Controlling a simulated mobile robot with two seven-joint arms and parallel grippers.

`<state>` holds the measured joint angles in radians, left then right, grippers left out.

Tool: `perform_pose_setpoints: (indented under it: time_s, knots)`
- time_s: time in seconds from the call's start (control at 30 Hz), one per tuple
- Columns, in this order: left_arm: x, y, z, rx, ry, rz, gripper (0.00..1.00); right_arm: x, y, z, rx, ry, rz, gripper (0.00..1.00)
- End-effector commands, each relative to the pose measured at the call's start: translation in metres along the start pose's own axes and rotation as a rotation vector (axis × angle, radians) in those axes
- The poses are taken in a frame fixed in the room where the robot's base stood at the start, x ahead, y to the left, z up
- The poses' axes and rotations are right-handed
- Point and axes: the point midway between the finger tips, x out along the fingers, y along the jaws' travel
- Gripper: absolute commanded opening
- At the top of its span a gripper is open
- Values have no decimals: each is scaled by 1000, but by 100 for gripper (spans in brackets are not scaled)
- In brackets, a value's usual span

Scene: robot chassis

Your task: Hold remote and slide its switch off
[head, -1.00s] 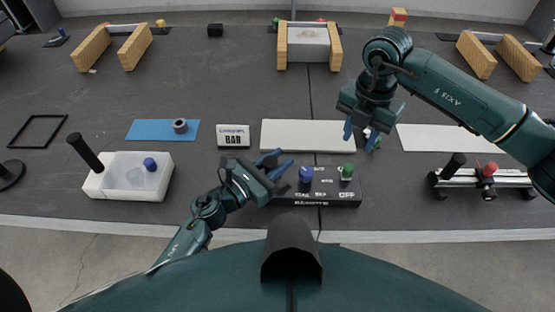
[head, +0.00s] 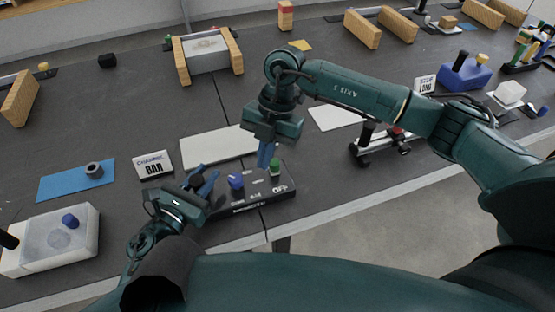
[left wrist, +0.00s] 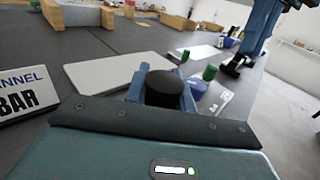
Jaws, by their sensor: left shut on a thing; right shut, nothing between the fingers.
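The remote (head: 262,203) is a black box with white lettering, including OFF at its right. A blue knob (head: 236,182) and a green knob (head: 275,167) stand on top. My left gripper (head: 205,186) is at the remote's left end; in the left wrist view its blue fingers are shut around a dark round-topped piece (left wrist: 162,84), seemingly part of the remote. My right gripper (head: 266,156) is shut and empty, pointing down above the remote between the blue and green knobs. It also shows at upper right in the left wrist view; I cannot tell whether it touches anything.
A white box with a blue knob (head: 88,233) is at left, near a blue mat (head: 60,187). A rail device (head: 378,146) stands to the right. The table's front edge is close.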

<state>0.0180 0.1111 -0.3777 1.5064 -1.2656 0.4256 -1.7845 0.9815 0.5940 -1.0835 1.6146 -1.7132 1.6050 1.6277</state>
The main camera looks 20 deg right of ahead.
Motion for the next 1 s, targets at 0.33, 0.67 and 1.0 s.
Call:
perform_pose_setpoints:
  time_s: [0.33,0.67,1.0]
  knots:
    - [0,0,-1,-1,1,1,0,26,-2,-71,582,923,283,0]
    - [0,0,-1,-1,1,1,0,9,-27,6,1409,1634,500,0]
    - [0,0,0,0,1,0,0,40,-105,102,2081,2021,610,0]
